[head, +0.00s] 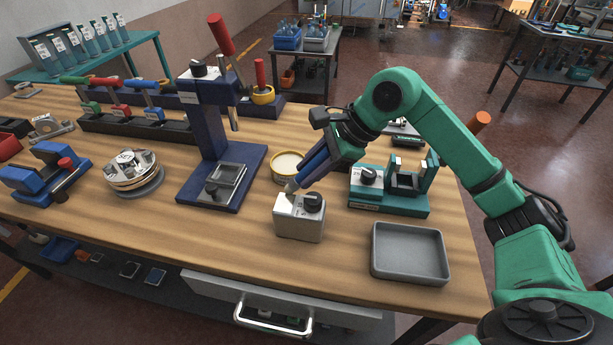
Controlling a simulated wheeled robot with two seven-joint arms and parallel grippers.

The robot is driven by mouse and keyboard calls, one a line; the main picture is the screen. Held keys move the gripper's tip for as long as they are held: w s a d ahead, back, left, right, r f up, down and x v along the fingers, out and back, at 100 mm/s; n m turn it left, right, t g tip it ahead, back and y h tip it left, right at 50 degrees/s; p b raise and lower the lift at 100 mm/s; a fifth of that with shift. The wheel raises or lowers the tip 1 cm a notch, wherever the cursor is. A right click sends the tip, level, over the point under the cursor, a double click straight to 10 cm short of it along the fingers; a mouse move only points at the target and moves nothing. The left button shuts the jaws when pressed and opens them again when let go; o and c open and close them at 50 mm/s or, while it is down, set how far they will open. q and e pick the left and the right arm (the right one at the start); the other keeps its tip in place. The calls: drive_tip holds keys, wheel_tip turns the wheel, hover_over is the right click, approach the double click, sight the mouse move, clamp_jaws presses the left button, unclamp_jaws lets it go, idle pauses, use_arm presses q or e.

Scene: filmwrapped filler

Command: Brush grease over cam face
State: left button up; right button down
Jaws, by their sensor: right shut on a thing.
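My right gripper (309,172) reaches in from the right, pointing down and left over the bench. It is shut on a slim tool, apparently the brush (291,186), mostly hidden by the fingers. Its pale tip is at the top left of a grey metal block (298,222) with a black round knob (313,201); I cannot tell whether it touches. A round yellow-rimmed tin (285,167) with pale contents, likely the grease, stands just behind. I cannot tell for sure which part is the cam face. My left gripper is not in view.
A grey empty tray (410,279) lies at the front right. A teal fixture (388,200) stands behind it. A blue press (212,150) and a round metal-topped turntable (133,172) stand to the left. The bench front between turntable and block is clear.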

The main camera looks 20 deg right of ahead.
sight(310, 161)
drive_tip(key=shift+w+d, duration=0.1)
drive_tip(key=shift+w, duration=0.05)
drive_tip(key=shift+r, duration=0.3)
wheel_tip(310, 161, up, 6)
drive_tip(key=p, duration=0.4)
drive_tip(key=shift+f+p, duration=0.25)
drive_tip(key=shift+p, duration=0.05)
wheel_tip(310, 161, up, 3)
drive_tip(key=shift+r+p, duration=0.1)
drive_tip(key=shift+p, duration=1.1)
